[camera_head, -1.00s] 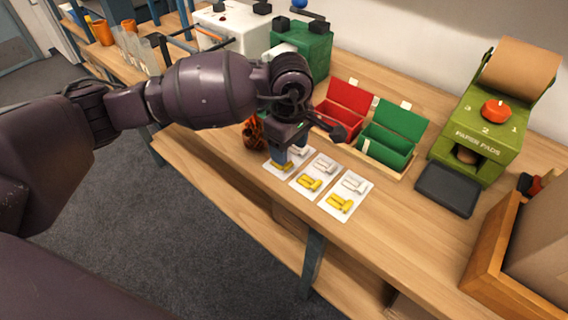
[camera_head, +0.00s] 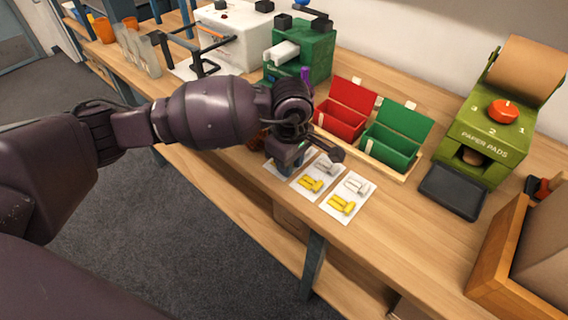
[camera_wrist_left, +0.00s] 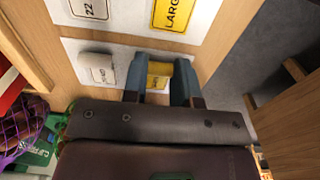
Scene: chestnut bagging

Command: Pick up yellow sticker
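Several yellow stickers show in the head view, with one on the middle card (camera_head: 311,184) and one on the right card (camera_head: 342,205). My left gripper (camera_head: 287,169) is low over the left card, pointing down, and hides most of it. In the left wrist view a yellow sticker (camera_wrist_left: 159,69) lies between the two blue-grey fingertips of my left gripper (camera_wrist_left: 161,80). The fingers are apart, one on each side of it; firm contact cannot be seen. A white sticker (camera_wrist_left: 104,72) lies beside it. My right gripper is not in view.
A red box (camera_head: 345,110) and a green box (camera_head: 394,137) with raised lids stand behind the cards. A green paper-pads dispenser (camera_head: 486,135) with a dark tray (camera_head: 452,190) is at right. The wooden table's front edge is close to the cards.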

